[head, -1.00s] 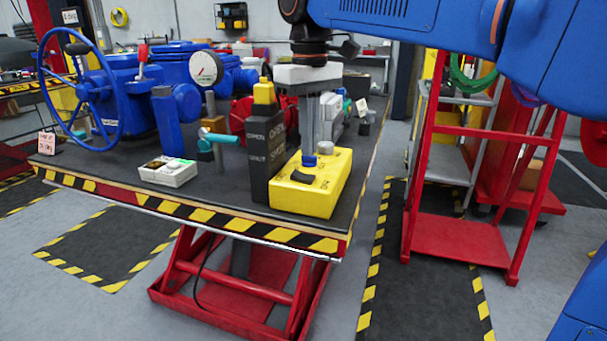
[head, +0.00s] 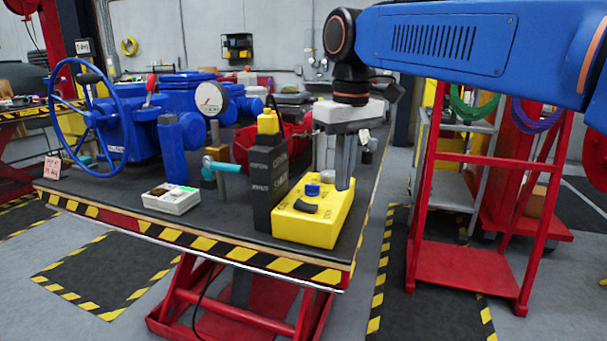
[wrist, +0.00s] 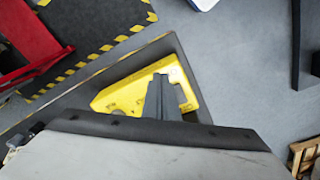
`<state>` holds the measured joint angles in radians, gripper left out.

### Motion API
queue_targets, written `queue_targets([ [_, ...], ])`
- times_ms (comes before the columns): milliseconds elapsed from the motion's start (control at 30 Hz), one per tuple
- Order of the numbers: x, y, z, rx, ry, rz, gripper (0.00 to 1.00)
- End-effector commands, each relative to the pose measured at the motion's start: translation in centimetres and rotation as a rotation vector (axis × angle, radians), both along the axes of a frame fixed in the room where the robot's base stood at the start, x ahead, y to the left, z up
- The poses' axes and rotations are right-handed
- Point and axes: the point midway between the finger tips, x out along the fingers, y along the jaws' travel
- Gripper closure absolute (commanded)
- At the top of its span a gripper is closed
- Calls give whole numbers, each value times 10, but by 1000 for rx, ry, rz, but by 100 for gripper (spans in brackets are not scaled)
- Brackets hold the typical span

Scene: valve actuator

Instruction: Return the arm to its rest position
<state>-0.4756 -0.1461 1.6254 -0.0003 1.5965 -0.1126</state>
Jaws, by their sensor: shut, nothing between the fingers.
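My gripper (head: 342,186) points down above the rear right part of the yellow control box (head: 324,226) on the work table. Its fingers are together, with nothing between them. In the head view the fingertips overlap the box's far edge, and I cannot tell the exact gap. The wrist view shows the closed fingers (wrist: 157,100) in front of the yellow box (wrist: 125,97). The box has a blue button (head: 313,190) and a black selector (head: 306,207) on top. My blue arm reaches in from the upper right.
A dark labelled block (head: 266,188) stands left of the box. A gauge (head: 211,98), a blue handwheel (head: 88,118) and a white device (head: 171,198) are further left. A red-framed cart (head: 466,266) stands to the right, with striped floor between it and the table (head: 232,247).

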Motion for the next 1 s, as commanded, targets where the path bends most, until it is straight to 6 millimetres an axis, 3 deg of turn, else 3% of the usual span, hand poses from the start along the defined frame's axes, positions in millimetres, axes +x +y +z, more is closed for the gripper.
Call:
queue_targets([
  [33, -9, -19, -8, 8, -15, -34, 100],
  [200, -35, -68, -40, 33, -70, -135, 100],
  [500, -91, -139, -110, 71, -171, -312, 100],
  [800, -153, -190, -195, 97, -273, -483, 100],
  [1000, -181, -206, -236, 107, -322, -556, 100],
])
